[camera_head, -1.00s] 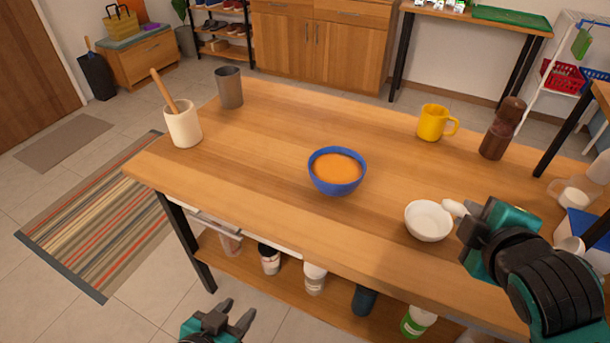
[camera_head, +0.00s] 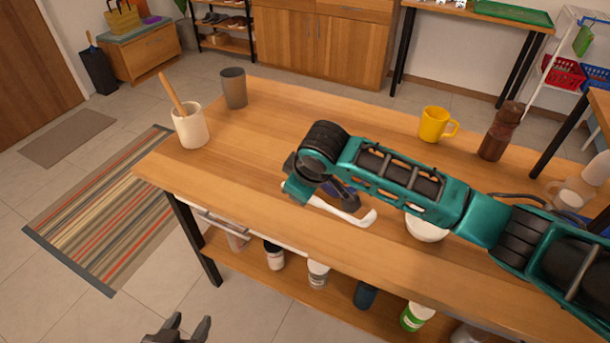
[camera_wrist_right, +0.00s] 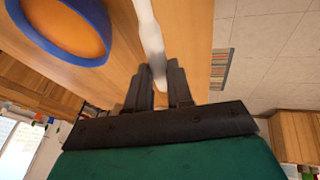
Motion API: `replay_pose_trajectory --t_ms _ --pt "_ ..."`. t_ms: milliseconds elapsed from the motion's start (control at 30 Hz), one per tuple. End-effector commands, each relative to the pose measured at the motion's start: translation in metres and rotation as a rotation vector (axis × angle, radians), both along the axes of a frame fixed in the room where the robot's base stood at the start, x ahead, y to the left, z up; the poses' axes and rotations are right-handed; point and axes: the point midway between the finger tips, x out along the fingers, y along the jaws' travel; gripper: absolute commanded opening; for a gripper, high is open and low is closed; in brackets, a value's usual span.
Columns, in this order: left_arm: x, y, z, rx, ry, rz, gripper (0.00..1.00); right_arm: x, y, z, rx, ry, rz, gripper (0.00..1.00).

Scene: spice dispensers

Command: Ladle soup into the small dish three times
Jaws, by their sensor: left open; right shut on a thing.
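The blue bowl (camera_wrist_right: 65,56) of orange soup (camera_wrist_right: 65,22) shows at the upper left of the right wrist view; in the head view my right arm hides most of it. My right gripper (camera_wrist_right: 160,68) is shut on the handle of a white ladle (camera_wrist_right: 149,30), beside the bowl. In the head view the ladle (camera_head: 352,215) points down and right, low over the table. The small white dish (camera_head: 426,230) stands right of it, partly hidden by my arm. My left gripper (camera_head: 180,328) is open and empty, below the table's front edge.
On the wooden table (camera_head: 230,160) stand a white crock (camera_head: 191,130) with a wooden stick, a grey cup (camera_head: 234,90), a yellow mug (camera_head: 434,124) and a brown mill (camera_head: 500,132). Several bottles sit on the shelf below. The table's left half is mostly clear.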

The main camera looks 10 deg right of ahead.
Motion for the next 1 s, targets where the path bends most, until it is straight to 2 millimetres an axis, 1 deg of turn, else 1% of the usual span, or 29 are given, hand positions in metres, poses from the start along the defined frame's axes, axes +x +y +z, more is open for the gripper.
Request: replay_pose_trajectory --t_ms 33,100,333,800,900,1000 --pt "0.0 0.0 0.004 0.0 -0.001 0.0 0.5 0.007 -0.005 0.003 0.015 0.019 -0.038 0.0" --pt "0.0 0.0 0.005 0.0 -0.001 0.0 0.5 0.011 -0.009 0.002 0.037 0.04 -0.077 0.0" --pt "0.0 0.0 0.005 0.0 -0.001 0.0 0.5 0.013 -0.011 -0.006 0.056 0.058 -0.107 0.0" --pt "0.0 0.0 0.004 0.001 0.001 0.001 0.5 0.013 -0.011 -0.042 0.055 0.057 -0.104 0.0" --pt "-0.001 0.0 -0.005 0.001 0.001 0.001 0.5 0.013 -0.011 -0.053 0.055 0.056 -0.103 0.0" --pt "-0.001 0.001 -0.01 0.001 0.003 0.001 0.5 0.013 -0.011 -0.058 0.055 0.055 -0.103 0.0"
